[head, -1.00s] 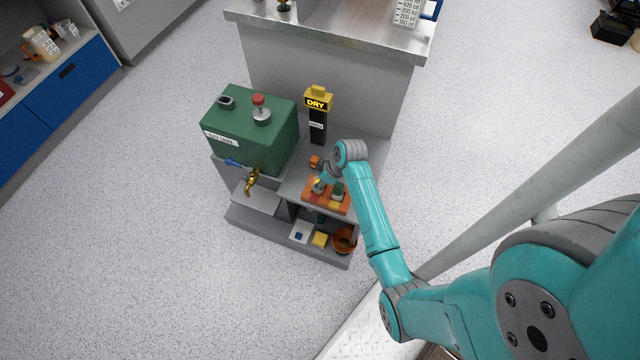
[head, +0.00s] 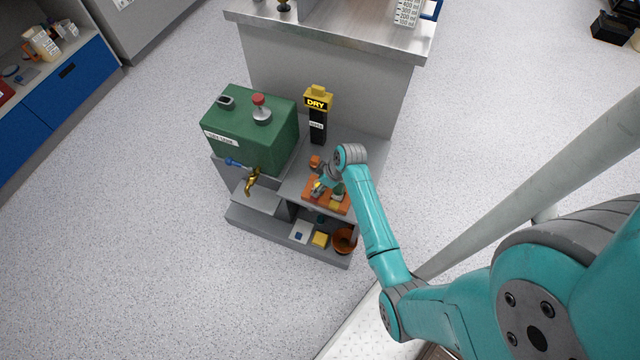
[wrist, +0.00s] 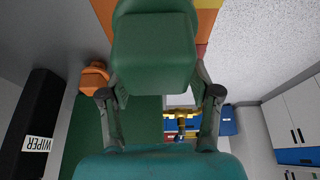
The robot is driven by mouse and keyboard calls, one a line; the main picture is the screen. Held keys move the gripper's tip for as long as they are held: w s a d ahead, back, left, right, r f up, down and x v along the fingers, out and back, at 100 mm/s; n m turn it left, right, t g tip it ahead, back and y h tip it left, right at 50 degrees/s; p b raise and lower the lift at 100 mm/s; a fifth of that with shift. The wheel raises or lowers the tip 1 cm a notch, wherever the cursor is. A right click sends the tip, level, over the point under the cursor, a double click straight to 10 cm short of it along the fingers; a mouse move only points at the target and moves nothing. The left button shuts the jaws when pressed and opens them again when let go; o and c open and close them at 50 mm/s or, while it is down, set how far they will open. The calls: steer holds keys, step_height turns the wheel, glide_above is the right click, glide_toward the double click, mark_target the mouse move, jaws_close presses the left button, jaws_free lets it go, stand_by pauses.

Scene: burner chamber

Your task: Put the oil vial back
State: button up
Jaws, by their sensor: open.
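An orange rack (head: 345,209) with a yellow patch stands on the right part of the grey stand. A small dark green piece (head: 338,190) stands on it at the right; it may be the oil vial, but no label shows.
A green tank (head: 250,130) with a brass tap (head: 252,182) stands left of the rack. A black WIPER post with a yellow DRY sign (head: 318,103) rises behind. Floor around is clear.

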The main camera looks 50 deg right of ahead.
steer(key=v, duration=1.2)
steer(key=s+a+f+m+t+h, duration=0.1)
steer(key=s+a+m+t+h, duration=0.1)
steer(key=s+a, duration=0.5)
steer(key=s+a+f+m+t+h, duration=0.1)
steer(key=s+a+f+t, duration=0.1)
steer(key=s+a, duration=0.5)
steer(key=s+a+r+t, duration=0.3)
steer(key=s+r, duration=0.3)
steer(key=r, duration=0.5)
steer(key=s+a+r+m+t+y, duration=0.1)
steer(key=s+a+r+t, duration=0.2)
steer(key=s+a+r, duration=0.3)
step_height(320, 180, up, 5)
steer(key=shift+s+f+t, duration=0.1)
steer(key=shift+s+t, duration=0.2)
steer(key=shift+s, duration=0.45)
